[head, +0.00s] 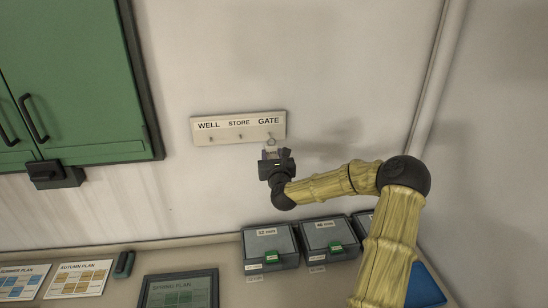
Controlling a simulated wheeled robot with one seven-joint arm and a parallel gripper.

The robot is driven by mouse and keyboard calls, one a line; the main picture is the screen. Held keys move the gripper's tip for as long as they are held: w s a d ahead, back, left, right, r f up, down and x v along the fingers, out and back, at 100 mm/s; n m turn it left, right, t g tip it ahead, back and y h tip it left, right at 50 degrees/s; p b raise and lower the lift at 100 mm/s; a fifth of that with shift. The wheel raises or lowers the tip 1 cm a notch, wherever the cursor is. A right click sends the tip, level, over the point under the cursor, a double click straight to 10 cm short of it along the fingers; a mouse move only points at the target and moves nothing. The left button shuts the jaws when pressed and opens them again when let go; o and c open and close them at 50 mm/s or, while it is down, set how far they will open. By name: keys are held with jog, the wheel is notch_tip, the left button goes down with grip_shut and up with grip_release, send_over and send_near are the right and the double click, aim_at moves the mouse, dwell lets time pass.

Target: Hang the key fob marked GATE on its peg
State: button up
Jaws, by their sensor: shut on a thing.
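A pale peg board (223,131) on the wall carries the labels WELL, STORE and GATE, with a small peg under each. My gripper (272,152) is at the right end of the board, just below the GATE label. It is shut on a small pale thing, apparently the key fob (271,142), whose upper part shows above the fingers close to the GATE peg. The fob's marking is too small to read. I cannot tell whether its ring is around the peg or only in front of it. The WELL and STORE pegs look bare.
A green cabinet (70,80) hangs at the left, with a black box (54,174) at its lower edge. Grey bins (270,243) with green latches stand on the counter below. Plan cards (78,278) lie at the left, and a pipe (436,75) runs down the wall at the right.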

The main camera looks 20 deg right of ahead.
jog(key=shift+p+x, duration=0.55)
jog(key=shift+x, duration=1)
jog(key=shift+w+d+f+b, duration=0.15)
jog(key=shift+w+f+b, duration=0.2)
jog(key=shift+b, duration=0.05)
jog(key=shift+w+d+b, duration=0.1)
jog(key=shift+w+b, duration=0.2)
jog(key=shift+b, duration=0.1)
jog(key=shift+w, duration=0.1)
jog(key=o, duration=1)
jog(key=shift+b, duration=0.3)
jog(key=b, duration=0.6)
send_near(272, 152)
jog(key=v, duration=0.4)
jog(key=shift+s+f, duration=0.25)
jog(key=shift+f, duration=0.1)
